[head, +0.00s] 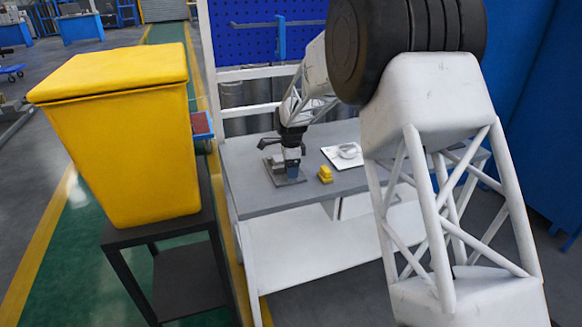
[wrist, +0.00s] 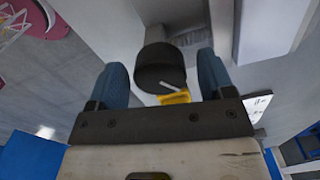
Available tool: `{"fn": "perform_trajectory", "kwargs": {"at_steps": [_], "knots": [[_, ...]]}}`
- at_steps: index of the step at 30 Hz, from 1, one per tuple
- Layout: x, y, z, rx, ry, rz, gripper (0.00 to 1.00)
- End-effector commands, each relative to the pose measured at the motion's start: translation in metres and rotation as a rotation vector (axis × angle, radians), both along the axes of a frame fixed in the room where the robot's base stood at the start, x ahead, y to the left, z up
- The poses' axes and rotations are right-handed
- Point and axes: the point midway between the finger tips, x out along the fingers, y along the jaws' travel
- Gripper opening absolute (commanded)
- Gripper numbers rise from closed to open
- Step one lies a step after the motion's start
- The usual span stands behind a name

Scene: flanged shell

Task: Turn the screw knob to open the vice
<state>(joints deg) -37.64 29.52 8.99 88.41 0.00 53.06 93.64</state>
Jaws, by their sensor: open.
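The vice (head: 270,164) stands on a grey base plate at the left part of the grey table, partly hidden by my gripper. My gripper (head: 292,168) is low over it, pointing down. In the wrist view, my gripper (wrist: 161,62) has its two blue fingers apart. The dark round screw knob (wrist: 158,74), with a light bar across its end, shows between them. Gaps are visible on both sides of the knob, so the fingers appear not to touch it. How deep the fingers reach around it, I cannot tell.
A small yellow block (head: 325,174) sits just right of the vice. A white plate with a round metal part (head: 348,151) lies further right on the table (head: 250,195). A yellow bin (head: 130,140) stands on a dark stand at left. A blue pegboard (head: 260,35) rises behind.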

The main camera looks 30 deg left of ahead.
Motion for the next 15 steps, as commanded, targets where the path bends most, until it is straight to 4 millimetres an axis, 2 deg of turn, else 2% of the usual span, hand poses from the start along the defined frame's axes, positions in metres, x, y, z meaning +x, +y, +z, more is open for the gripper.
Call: {"fn": "perform_trajectory", "kwargs": {"at_steps": [4, 13, 15], "knots": [[0.0000, 0.0000, 0.0000, 0.000, 0.000, 0.000, 0.73], [-0.0001, -0.0001, -0.0001, 0.000, 0.000, 0.000, 0.27], [0.0000, -0.0001, 0.0000, 0.000, 0.000, 0.000, 0.26]]}}
